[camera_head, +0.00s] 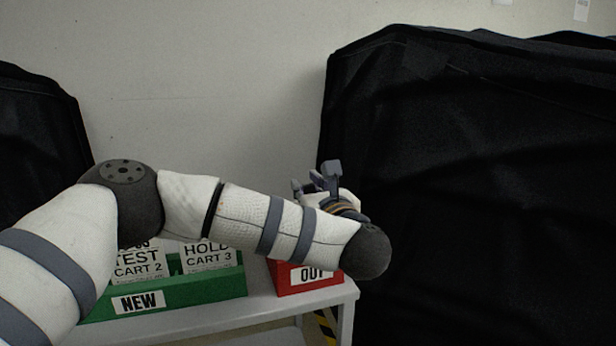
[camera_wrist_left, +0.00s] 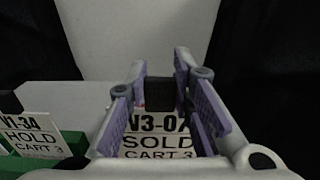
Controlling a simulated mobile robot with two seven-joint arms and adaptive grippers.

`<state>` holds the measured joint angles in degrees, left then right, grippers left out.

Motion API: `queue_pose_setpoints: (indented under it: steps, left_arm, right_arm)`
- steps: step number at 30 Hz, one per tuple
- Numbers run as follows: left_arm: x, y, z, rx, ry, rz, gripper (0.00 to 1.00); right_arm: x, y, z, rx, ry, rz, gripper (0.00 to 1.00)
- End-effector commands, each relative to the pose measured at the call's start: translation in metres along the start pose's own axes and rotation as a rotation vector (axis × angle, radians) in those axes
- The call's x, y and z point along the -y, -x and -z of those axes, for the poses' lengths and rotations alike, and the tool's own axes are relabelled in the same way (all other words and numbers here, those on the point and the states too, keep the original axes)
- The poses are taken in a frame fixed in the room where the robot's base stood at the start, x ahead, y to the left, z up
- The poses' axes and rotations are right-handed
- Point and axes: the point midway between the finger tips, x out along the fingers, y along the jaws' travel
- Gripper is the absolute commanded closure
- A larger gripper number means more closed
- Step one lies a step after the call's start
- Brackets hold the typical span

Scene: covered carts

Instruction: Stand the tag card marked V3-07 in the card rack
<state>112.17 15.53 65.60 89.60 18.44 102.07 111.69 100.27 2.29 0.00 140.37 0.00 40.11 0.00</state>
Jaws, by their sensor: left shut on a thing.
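In the left wrist view the gripper (camera_wrist_left: 161,95) is shut on the tag card (camera_wrist_left: 157,143), white with black print reading V3-0 and a partly covered last character, then SOLD, CART 3. The card is hidden in the head view. I cannot tell whether it touches the red box. The green holder (camera_head: 190,290) labelled NEW has upright cards, TEST CART 2 (camera_head: 138,262) and HOLD CART 3 (camera_head: 207,257). My right gripper is not in view.
The holders stand on a pale table (camera_head: 225,318), the red box near its right end. A black covered cart (camera_head: 470,190) rises close on the right, another (camera_head: 40,140) on the left. A V1-34 card (camera_wrist_left: 32,135) stands left of the gripper in the wrist view.

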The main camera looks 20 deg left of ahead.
Motion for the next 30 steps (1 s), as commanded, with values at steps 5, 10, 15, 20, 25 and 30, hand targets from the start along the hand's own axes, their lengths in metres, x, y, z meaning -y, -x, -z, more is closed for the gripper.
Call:
queue_pose_setpoints:
  steps: [5,10,15,20,25,30]
  left_arm:
    - [0.000,0.000,0.004,0.001,0.001,0.000,1.00]
    - [0.000,0.000,0.004,0.001,0.001,0.000,1.00]
    - [0.000,0.000,0.004,0.001,0.001,0.000,1.00]
    - [0.000,0.000,0.010,-0.001,-0.001,0.000,1.00]
    - [0.000,0.000,0.017,-0.002,-0.001,0.000,1.00]
    - [0.000,0.000,0.023,-0.001,-0.001,0.000,1.00]
  right_arm:
    - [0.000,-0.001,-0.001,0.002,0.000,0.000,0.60]
    - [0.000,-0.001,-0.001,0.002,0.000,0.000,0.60]
    - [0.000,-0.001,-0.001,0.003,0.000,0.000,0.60]
    - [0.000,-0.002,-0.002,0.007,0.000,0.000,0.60]
    - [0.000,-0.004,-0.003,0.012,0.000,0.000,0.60]
    - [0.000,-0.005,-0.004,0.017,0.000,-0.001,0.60]
